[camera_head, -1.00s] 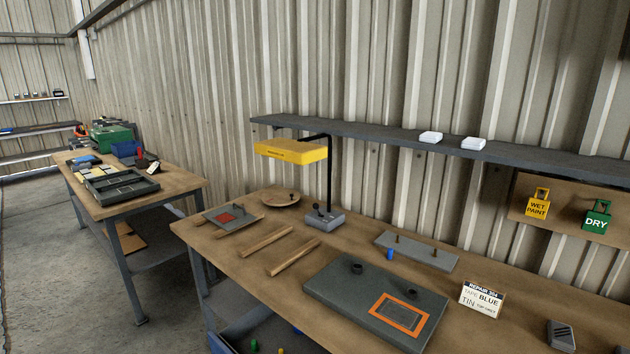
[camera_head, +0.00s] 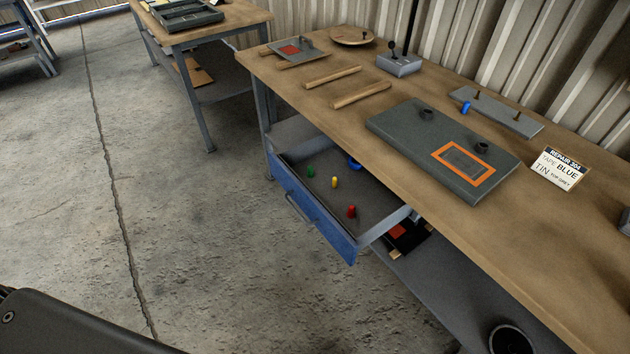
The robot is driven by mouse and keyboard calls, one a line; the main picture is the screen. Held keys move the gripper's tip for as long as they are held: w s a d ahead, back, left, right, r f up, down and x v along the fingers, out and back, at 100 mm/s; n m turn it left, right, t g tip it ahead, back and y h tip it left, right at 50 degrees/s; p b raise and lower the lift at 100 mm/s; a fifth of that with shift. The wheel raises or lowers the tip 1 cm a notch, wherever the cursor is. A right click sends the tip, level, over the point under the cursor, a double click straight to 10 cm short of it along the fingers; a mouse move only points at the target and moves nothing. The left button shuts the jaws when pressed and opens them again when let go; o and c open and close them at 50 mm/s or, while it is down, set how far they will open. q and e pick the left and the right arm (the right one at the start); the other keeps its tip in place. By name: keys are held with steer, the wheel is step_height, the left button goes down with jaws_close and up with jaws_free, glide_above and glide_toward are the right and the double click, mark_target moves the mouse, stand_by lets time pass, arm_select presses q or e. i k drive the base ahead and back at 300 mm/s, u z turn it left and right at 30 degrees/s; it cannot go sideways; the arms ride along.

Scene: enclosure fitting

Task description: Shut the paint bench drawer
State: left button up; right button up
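The paint bench drawer (camera_head: 312,215) is pulled out below the wooden bench top (camera_head: 300,110). Its blue front faces the lower left and carries a grey bar handle (camera_head: 301,210). Inside the drawer are a green piece (camera_head: 310,171), a yellow piece (camera_head: 334,182), a red piece (camera_head: 351,211) and a blue round item (camera_head: 355,163) partly under the bench edge. Neither gripper shows. A dark part of my own body fills the lower left corner, well apart from the drawer.
A grey panel with an orange frame (camera_head: 488,177) lies on the bench beside two wooden sticks (camera_head: 331,77). A lower shelf (camera_head: 430,285) holds dark items. A second table (camera_head: 240,14) stands at the back left. The concrete floor (camera_head: 170,240) before the drawer is clear.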

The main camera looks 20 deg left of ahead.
mark_target(378, 210)
steer(key=k, duration=1.35)
steer(key=z, duration=0.6)
steer(key=i, duration=1.5)
steer(key=u, duration=0.45)
